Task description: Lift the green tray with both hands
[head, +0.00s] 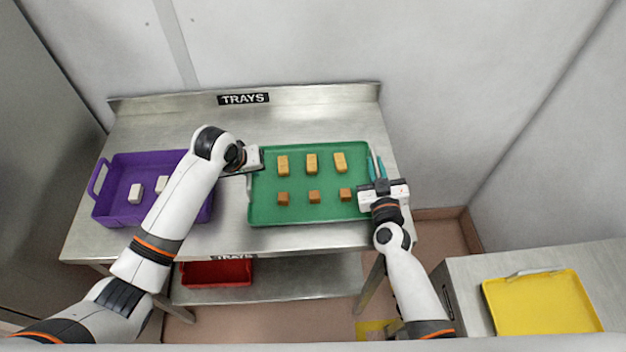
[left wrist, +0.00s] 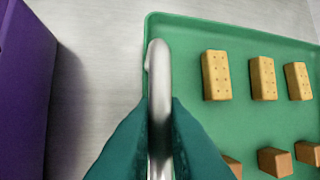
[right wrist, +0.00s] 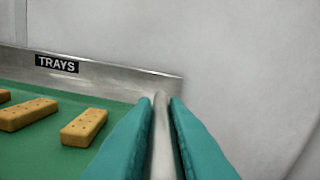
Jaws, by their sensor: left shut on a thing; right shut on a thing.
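The green tray (head: 300,215) lies on the steel table and carries a back row of yellow biscuits (head: 311,163) and a front row of brown blocks (head: 314,196). My left gripper (head: 251,172) is at the tray's left side. In the left wrist view, its teal fingers (left wrist: 160,135) are shut on the grey left handle (left wrist: 158,75). My right gripper (head: 377,170) is at the tray's right side. In the right wrist view, its fingers (right wrist: 161,130) are shut on a grey bar, the right handle (right wrist: 161,150). I cannot tell whether the tray touches the table.
A purple tray (head: 123,215) with white blocks (head: 135,193) stands left on the table, partly behind my left arm. A raised back edge bears a TRAYS sign (head: 243,99). A red tray (head: 215,274) is on the lower shelf. A yellow tray (head: 543,305) lies on the right counter.

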